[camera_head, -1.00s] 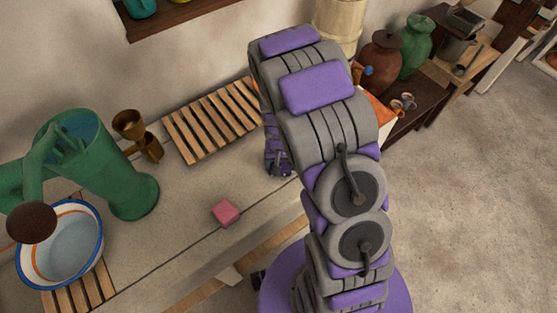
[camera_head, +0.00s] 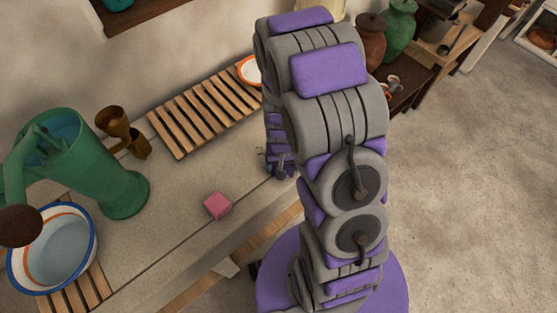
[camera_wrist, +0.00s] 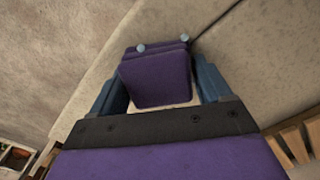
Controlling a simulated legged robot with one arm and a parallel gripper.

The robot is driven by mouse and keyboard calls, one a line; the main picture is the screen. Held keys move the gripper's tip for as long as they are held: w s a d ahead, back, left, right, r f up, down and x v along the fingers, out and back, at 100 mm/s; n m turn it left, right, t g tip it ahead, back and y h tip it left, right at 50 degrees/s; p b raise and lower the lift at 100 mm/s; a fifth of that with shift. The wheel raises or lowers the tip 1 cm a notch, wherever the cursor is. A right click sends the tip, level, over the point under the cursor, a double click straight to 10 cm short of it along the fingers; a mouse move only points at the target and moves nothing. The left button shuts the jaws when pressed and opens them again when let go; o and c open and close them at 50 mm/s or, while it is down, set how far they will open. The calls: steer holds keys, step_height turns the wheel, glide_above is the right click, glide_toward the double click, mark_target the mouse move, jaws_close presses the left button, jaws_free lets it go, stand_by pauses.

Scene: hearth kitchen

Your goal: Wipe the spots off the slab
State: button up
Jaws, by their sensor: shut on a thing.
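The slab (camera_head: 165,229) is a long pale stone counter with a dark line along its front. I cannot make out distinct spots on it. In the head view, my gripper (camera_head: 280,170) is low over the slab's right part, partly hidden by my arm. In the wrist view, its blue-grey fingers (camera_wrist: 160,88) are shut on a purple pad (camera_wrist: 158,76) with a pale part below it. The pad is close to the slab (camera_wrist: 255,50); I cannot tell whether it touches. A pink block (camera_head: 217,206) sits on the slab left of my gripper.
A slatted wooden rack (camera_head: 203,112) lies along the wall, with an orange-rimmed white bowl (camera_head: 248,70) at its far end. A green pump (camera_head: 115,180), a brass vessel (camera_head: 128,130) and a blue-rimmed basin (camera_head: 52,250) stand left. The slab around the pink block is clear.

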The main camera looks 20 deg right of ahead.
steer(key=shift+s, duration=0.4)
steer(key=shift+w+p, duration=0.2)
steer(key=shift+p, duration=0.1)
